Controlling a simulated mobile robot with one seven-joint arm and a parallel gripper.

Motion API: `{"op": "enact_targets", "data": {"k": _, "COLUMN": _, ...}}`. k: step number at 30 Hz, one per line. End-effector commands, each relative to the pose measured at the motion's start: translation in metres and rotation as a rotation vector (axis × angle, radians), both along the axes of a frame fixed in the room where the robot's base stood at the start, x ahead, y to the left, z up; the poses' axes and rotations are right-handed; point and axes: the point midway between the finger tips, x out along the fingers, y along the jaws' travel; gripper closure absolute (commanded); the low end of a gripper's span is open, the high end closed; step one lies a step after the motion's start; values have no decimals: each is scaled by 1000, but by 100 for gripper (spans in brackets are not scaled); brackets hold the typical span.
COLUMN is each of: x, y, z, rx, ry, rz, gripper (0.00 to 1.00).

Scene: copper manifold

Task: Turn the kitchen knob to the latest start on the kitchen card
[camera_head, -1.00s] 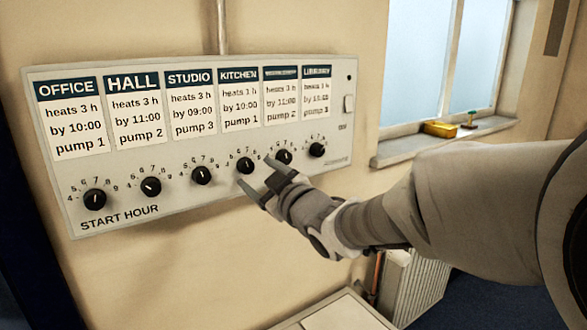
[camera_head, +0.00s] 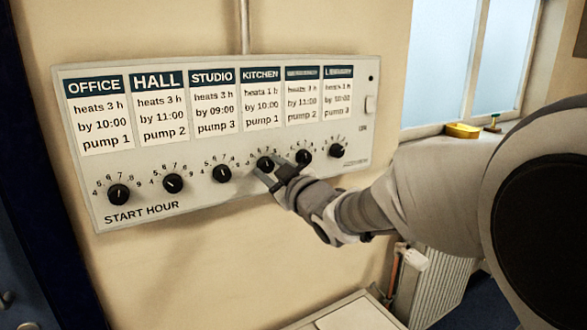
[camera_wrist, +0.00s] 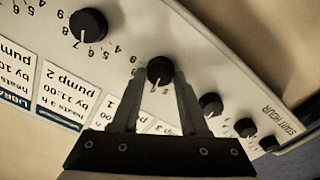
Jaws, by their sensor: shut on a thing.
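The kitchen knob (camera_head: 265,163) is a round black knob with a white pointer line, under the kitchen card (camera_head: 262,100). The card reads heats 1 h, by 10:00, pump 1. My gripper (camera_head: 268,166) reaches in from the lower right and is shut on this knob. In the wrist view, which is upside down, the knob (camera_wrist: 160,70) sits between the fingertips (camera_wrist: 160,76). Its pointer faces roughly toward the cards, so about upward on the panel. The hour figures around it are partly hidden by the fingers, so I cannot read the exact hour.
The studio knob (camera_head: 222,173) is close on the left and another knob (camera_head: 304,157) close on the right. The pale panel (camera_head: 240,200) hangs on a beige wall. A window sill with a yellow item (camera_head: 462,131) is at the right.

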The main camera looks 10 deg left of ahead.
Motion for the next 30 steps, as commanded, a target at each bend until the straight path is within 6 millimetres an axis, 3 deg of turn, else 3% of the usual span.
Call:
{"op": "enact_targets", "data": {"k": 2, "x": 0, "y": 0, "z": 0, "rx": 0, "ry": 0, "rz": 0, "gripper": 100}}
{"op": "enact_targets", "data": {"k": 14, "x": 0, "y": -1, "z": 0, "rx": 40, "ry": 30, "rz": -1, "gripper": 100}}
{"op": "enact_targets", "data": {"k": 30, "x": 1, "y": -2, "z": 1, "rx": 383, "ry": 289, "rz": -2, "gripper": 100}}
